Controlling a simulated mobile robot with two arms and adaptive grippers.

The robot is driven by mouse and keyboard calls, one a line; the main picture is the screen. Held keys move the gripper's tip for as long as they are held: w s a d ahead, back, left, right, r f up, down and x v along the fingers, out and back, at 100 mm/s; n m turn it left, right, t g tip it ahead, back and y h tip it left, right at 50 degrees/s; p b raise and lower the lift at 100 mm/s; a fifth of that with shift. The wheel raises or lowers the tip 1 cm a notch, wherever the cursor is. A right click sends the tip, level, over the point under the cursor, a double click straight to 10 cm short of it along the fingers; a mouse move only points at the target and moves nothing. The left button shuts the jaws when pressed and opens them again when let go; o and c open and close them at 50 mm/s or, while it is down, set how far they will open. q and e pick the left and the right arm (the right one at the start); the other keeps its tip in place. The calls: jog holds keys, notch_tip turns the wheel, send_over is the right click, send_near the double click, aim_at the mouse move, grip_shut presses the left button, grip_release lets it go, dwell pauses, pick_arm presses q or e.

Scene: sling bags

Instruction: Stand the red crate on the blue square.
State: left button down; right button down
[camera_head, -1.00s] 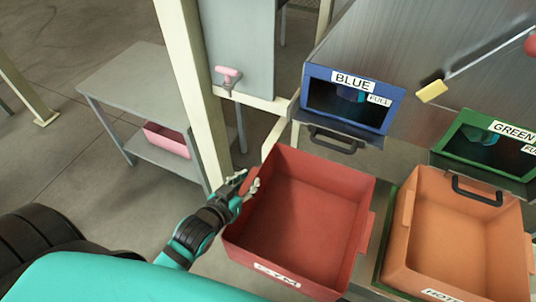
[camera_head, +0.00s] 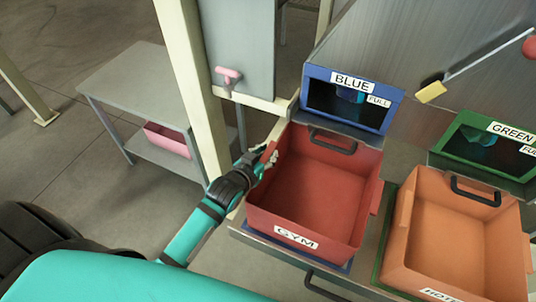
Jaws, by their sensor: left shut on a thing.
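The red crate (camera_head: 320,195), labelled GYM on its front, is upright beneath the blue-framed opening in the middle of the head view. My left gripper (camera_head: 267,157) is shut on the rim of its left wall. The blue square (camera_head: 345,267) shows only as a strip along the crate's lower front edge; the crate hides the rest. I cannot tell whether the crate rests on it or is slightly above it. My right gripper is not in view.
An orange crate (camera_head: 455,225) stands close on the right, on a green square. The blue-framed opening (camera_head: 350,100) and a green-framed one (camera_head: 490,145) are behind. A cream post (camera_head: 190,85) rises left of the red crate. A grey table (camera_head: 145,85) is further left.

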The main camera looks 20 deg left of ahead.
pick_arm(q)
jog(key=shift+w+r, duration=0.1)
jog(key=shift+w, duration=0.3)
jog(key=shift+f, duration=0.6)
jog(key=c, duration=1.1)
grip_release()
jog(key=shift+s+f, duration=0.1)
jog(key=shift+s, duration=0.1)
jog(key=v, duration=1.2)
